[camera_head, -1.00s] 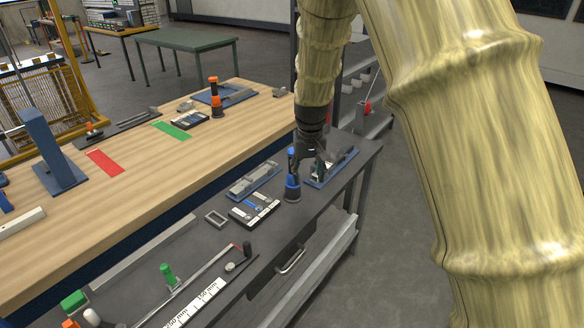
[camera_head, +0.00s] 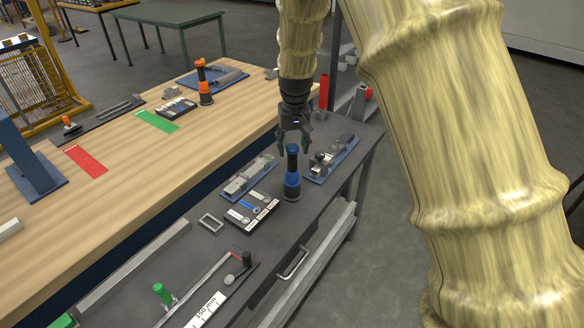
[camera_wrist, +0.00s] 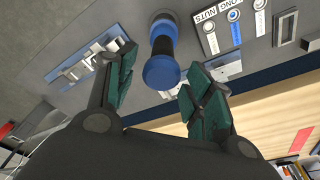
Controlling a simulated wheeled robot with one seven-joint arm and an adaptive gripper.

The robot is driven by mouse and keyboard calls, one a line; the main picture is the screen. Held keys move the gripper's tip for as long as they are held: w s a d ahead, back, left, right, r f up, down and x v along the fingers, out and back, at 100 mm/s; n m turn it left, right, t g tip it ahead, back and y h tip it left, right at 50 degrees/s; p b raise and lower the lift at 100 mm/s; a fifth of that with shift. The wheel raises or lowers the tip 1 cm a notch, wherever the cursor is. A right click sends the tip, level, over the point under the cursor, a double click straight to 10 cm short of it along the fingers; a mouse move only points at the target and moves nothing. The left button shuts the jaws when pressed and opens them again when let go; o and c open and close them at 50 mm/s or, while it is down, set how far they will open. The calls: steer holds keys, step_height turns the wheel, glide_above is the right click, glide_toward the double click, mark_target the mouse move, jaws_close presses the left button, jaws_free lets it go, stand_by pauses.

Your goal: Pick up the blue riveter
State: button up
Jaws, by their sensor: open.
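No contact shows. An orange riveter-like tool (camera_head: 204,84) stands on the wooden table.
A blue tray with metal parts (camera_head: 334,160) lies right of the riveter, another (camera_head: 248,178) left of it. A labelled nuts case (camera_head: 252,212) lies in front, beside a small grey frame (camera_head: 210,222). A red cylinder (camera_head: 323,92) stands behind.

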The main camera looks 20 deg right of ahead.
mark_target(292, 156)
steer(key=shift+w+f, duration=0.3)
steer(key=shift+f, duration=0.05)
steer(key=shift+s+f+p, duration=0.45)
steer(key=shift+f, duration=0.15)
steer(key=f, duration=0.1)
steer(key=w+f, duration=0.1)
steer(key=f, duration=0.1)
steer(key=shift+w+f+p, duration=0.1)
steer(key=shift+p, duration=0.3)
steer(key=shift+s+f, duration=0.15)
steer(key=shift+s, duration=0.05)
steer(key=shift+w, duration=0.15)
steer(key=c, duration=1.1)
